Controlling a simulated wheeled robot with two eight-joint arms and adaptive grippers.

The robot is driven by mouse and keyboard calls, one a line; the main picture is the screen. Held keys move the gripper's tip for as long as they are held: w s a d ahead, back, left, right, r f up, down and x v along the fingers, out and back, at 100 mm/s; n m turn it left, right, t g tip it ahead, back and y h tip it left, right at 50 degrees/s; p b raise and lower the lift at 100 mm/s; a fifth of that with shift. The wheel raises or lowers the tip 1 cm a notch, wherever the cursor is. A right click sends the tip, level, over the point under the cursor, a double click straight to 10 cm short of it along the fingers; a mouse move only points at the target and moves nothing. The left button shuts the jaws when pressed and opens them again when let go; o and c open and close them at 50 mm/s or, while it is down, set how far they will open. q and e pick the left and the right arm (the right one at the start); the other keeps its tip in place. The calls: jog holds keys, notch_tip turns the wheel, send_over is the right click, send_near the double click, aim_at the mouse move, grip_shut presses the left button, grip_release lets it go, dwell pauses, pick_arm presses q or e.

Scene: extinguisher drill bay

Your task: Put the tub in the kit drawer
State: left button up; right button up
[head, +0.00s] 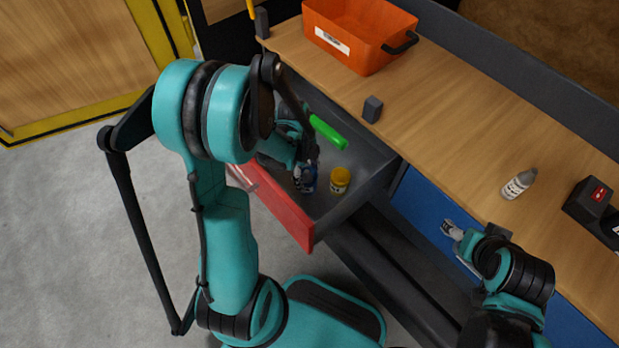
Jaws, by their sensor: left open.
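The tub (340,180) is small and yellow with a pale label and stands upright inside the open kit drawer (297,223), which has a red front and a dark grey inside. My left gripper (306,178) is inside the drawer just left of the tub, open, and it looks apart from the tub. My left arm hides part of the drawer's far left side. My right gripper (450,229) is over the blue cabinet front, right of the drawer; its fingers are too small to read.
A bright green bar (327,131) shows at the drawer's far side. On the wooden worktop (440,124) are an orange bin (359,35), a small dark block (372,109), a white bottle (518,184) and a dark device (590,199) with a red patch. The middle worktop is clear.

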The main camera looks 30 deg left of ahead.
pick_arm(q)
jog(key=r, duration=0.2)
jog(key=r+p, duration=0.1)
jog(key=r, duration=0.1)
jog(key=a+r+p, duration=0.1)
jog(key=r, duration=0.2)
jog(key=shift+r+p, duration=0.35)
jog(key=shift+r, duration=0.3)
jog(key=s+d+r+n+t+y, duration=0.1)
jog(key=s+d+r+n+t, duration=0.2)
jog(key=r+n, duration=0.3)
jog(key=s+d+r+n+t, duration=0.4)
jog(key=r+n, duration=0.3)
jog(key=n, duration=0.5)
jog(key=shift+s+r+y, duration=0.15)
jog(key=shift+s+y, duration=0.05)
jog(key=shift+y, duration=0.2)
pick_arm(e)
notch_tip(320, 180, up, 3)
jog(key=shift+r, duration=0.2)
pick_arm(q)
jog(key=shift+c, duration=0.4)
pick_arm(e)
jog(key=shift+c, duration=0.3)
